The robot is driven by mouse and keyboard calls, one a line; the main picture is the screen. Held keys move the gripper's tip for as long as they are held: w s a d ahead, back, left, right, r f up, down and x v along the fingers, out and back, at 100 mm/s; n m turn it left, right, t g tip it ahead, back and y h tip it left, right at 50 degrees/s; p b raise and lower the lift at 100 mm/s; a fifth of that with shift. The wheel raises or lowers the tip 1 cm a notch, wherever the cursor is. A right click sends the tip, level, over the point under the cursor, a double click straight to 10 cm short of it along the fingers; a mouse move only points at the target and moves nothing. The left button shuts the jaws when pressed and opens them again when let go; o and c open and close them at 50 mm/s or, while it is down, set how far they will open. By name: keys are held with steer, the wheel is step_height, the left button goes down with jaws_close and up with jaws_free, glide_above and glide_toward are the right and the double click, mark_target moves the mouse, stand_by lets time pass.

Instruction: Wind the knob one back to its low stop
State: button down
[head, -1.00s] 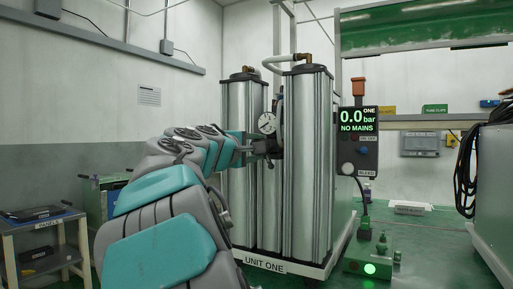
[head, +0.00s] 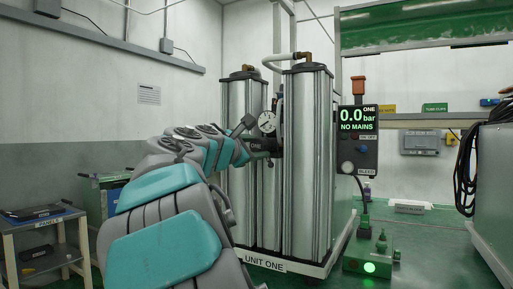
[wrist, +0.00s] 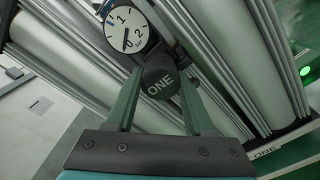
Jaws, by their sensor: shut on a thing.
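The knob one (wrist: 158,84) is a dark round knob marked ONE on the front of the sieve columns, just below the gauge. Its ONE label is tilted in the wrist view. My gripper (wrist: 161,77) is shut on the knob, with one green-grey finger on each side. In the head view the knob (head: 256,145) shows between the columns, with my gripper (head: 266,146) at it. The round white gauge (wrist: 127,30) also shows in the head view (head: 267,122); I cannot read its needle surely. The display (head: 358,118) reads 0.0 bar, NO MAINS.
Two tall silver columns (head: 307,165) stand on a white base labelled UNIT ONE (head: 265,263). A green box with a lit green lamp (head: 369,267) sits on the floor at right. A small trolley (head: 40,230) stands at left. A bench with black cables (head: 468,165) is far right.

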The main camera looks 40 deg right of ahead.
steer(key=shift+f, duration=0.15)
stand_by(0.3)
steer(key=shift+c, duration=1.4)
jaws_free()
steer(key=v, duration=0.8)
steer(key=shift+b, duration=0.3)
steer(key=shift+d, duration=0.1)
